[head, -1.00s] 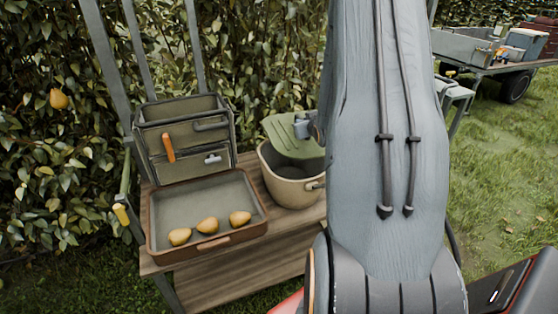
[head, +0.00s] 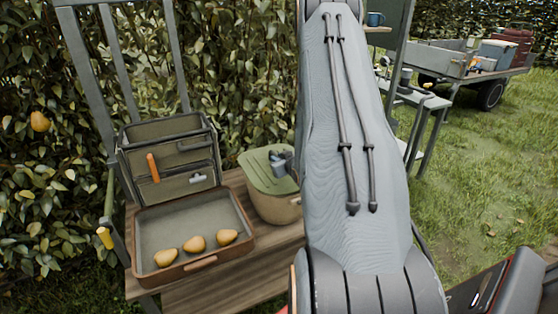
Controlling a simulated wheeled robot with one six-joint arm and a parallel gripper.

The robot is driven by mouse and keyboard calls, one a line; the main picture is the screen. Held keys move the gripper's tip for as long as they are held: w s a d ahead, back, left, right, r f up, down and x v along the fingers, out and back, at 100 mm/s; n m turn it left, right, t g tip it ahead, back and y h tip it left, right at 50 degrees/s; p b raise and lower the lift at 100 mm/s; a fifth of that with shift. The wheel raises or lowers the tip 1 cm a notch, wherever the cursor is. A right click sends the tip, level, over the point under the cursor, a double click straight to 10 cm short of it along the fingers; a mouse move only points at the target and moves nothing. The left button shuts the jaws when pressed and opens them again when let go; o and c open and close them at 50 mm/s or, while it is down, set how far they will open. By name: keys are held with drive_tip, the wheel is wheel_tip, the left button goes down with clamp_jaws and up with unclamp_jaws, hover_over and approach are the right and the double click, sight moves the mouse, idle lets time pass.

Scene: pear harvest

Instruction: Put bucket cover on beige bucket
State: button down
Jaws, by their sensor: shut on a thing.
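The beige bucket (head: 270,208) stands on the wooden bench, right of the brown tray. The green bucket cover (head: 262,174) lies across the bucket's top and hides its opening. Its left edge looks close to the rim; I cannot tell whether it is seated all round. My gripper (head: 281,162) is at the right part of the cover, shut on its handle. My arm hides the right side of the bucket and part of the cover.
A brown-rimmed tray (head: 206,262) with three pears sits left of the bucket. A green organiser box (head: 170,160) with tools stands behind it. The wooden bench (head: 235,290) is bare in front. A flatbed cart (head: 470,62) stands far right on grass.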

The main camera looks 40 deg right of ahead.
drive_tip(key=shift+f, duration=0.5)
drive_tip(key=shift+f, duration=0.15)
drive_tip(key=c, duration=1.7)
unclamp_jaws()
drive_tip(key=shift+o, duration=0.2)
